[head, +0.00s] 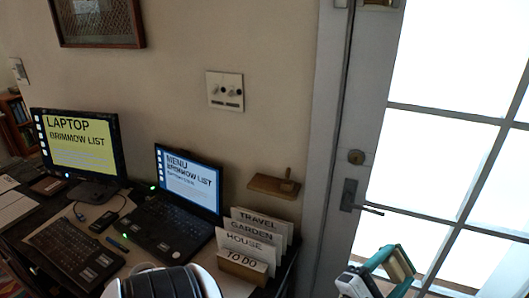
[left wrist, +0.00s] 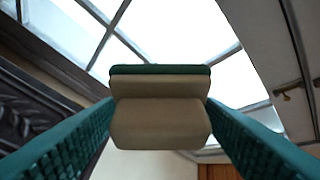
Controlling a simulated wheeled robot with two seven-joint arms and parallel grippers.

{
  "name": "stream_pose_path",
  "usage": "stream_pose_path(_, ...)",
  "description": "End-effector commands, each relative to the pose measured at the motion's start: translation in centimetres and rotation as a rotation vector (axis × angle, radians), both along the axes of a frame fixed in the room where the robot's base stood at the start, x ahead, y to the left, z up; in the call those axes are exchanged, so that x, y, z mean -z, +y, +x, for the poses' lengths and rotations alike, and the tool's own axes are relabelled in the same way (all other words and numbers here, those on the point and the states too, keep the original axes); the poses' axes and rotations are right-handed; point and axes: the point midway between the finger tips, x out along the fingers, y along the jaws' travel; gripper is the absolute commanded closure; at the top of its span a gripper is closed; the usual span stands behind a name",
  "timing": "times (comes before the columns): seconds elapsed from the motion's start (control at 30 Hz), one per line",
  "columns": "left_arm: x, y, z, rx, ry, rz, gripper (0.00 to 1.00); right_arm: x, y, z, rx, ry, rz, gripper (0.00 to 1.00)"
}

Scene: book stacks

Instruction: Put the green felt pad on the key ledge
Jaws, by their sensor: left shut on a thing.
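My left gripper (head: 392,264) is at the lower right of the head view, in front of the glass door. It is shut on a tan block with a dark green layer on its far face, which I take as the green felt pad (left wrist: 160,70). In the left wrist view the block sits between the two teal fingers of the gripper (left wrist: 160,112). In the head view the pad is small and partly covered by the fingers. The key ledge (head: 264,184) is a small wooden shelf on the wall, with a small upright peg; the gripper is apart from it, to its right and lower. My right gripper is not in view.
The door (head: 352,150) has a lever handle (head: 352,197) between ledge and gripper. A card holder (head: 242,268) with labelled cards stands below the ledge. A laptop (head: 190,190) and a monitor (head: 80,150) fill the desk. A wall plate (head: 225,91) is above the ledge.

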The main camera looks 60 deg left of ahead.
Motion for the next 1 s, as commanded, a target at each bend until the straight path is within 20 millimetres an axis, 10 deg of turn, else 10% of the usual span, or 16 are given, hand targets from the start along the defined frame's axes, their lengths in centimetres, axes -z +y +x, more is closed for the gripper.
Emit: stream_pose_path(1.0, -12.2, 21.4, 7.0, -0.742, 0.226, -0.23, 0.57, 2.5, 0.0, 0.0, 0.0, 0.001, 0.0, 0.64)
